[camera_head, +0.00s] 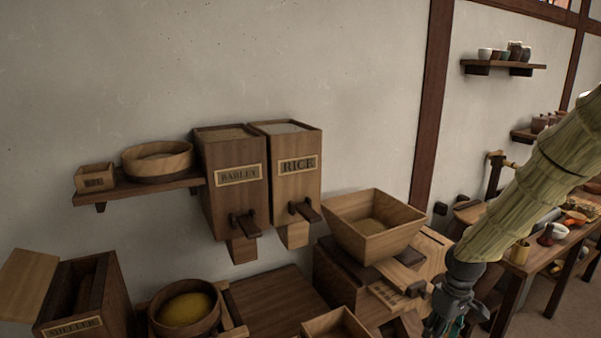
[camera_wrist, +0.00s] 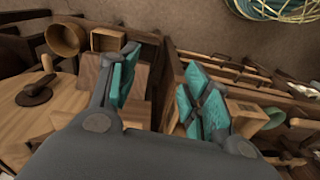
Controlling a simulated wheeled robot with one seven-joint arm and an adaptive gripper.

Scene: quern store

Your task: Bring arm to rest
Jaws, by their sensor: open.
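My arm (camera_head: 530,180) comes in from the right in the head view and reaches down to the lower right. My gripper (camera_wrist: 160,85) shows in the wrist view with its two teal-padded fingers spread apart and nothing between them. In the head view its lower end is cut off by the bottom edge. It hangs just right of the wooden block station with the square hopper (camera_head: 372,225). The wrist view shows wooden furniture and floor beyond the fingers.
Barley (camera_head: 238,178) and rice (camera_head: 297,165) dispensers hang on the wall beside a shelf (camera_head: 150,188). A bowl of yellow grain (camera_head: 160,322) and a box labelled sheller (camera_head: 75,325) stand lower left. A cluttered table (camera_head: 545,252) is at right. Coiled rope (camera_wrist: 280,8) lies on the floor.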

